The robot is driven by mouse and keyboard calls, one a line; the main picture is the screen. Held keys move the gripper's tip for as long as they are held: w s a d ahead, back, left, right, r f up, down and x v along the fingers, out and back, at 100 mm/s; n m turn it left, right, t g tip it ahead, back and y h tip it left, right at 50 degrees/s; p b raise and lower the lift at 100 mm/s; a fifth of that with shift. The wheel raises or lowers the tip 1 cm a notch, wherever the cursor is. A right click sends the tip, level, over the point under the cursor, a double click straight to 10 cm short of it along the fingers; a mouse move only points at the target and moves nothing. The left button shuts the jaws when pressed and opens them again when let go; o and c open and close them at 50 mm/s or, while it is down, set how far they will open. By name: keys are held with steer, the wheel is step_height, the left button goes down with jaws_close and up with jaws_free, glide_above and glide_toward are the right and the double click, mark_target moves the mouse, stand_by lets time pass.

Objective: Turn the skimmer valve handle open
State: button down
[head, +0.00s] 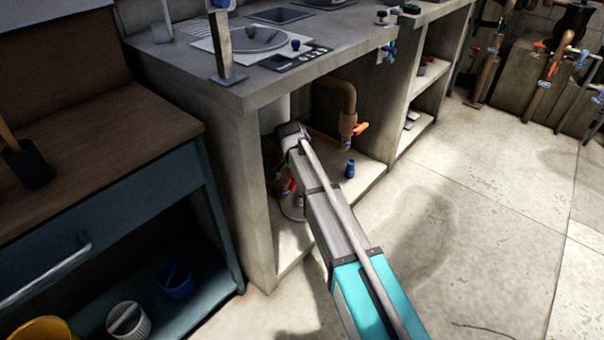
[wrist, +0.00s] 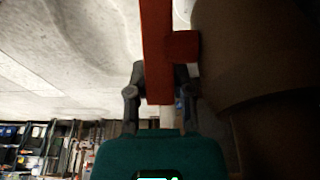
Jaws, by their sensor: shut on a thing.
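In the wrist view an orange-red valve handle (wrist: 157,40) runs down from the top edge to between the fingers of my gripper (wrist: 160,90). The fingers stand on either side of its lower end, and my gripper is shut on it. A short stub joins the handle on its right, towards a thick brown pipe (wrist: 250,50). In the head view my arm reaches into the open bay under the counter and largely hides my gripper. A small orange patch (head: 289,186) shows beside the arm; I cannot tell whether it is the held handle.
A brown pipe (head: 346,105) with another orange handle (head: 361,128) stands right of my arm in the bay. A small blue item (head: 350,168) stands on the bay floor. The concrete counter (head: 240,92) roofs the bay. Open floor (head: 470,220) lies to the right.

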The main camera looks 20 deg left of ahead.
steer(key=shift+d, duration=0.1)
steer(key=c, duration=0.8)
jaws_free()
steer(key=shift+o, duration=0.2)
steer(key=shift+r, duration=0.1)
step_height(320, 180, up, 5)
steer(key=p, duration=0.5)
steer(key=s+d+n+g, duration=0.1)
steer(key=s+d, duration=0.1)
steer(key=d, duration=0.9)
steer(key=s+d+n+g, duration=0.1)
steer(key=s+d, duration=0.2)
steer(key=d, duration=0.9)
steer(key=s+d+n, duration=0.1)
steer(key=s+d, duration=0.5)
steer(key=d, duration=0.4)
steer(key=s+d+n+g+y, duration=0.1)
steer(key=s+d, duration=0.6)
steer(key=d, duration=0.3)
steer(key=shift+s+p, duration=0.15)
steer(key=shift+p, duration=0.15)
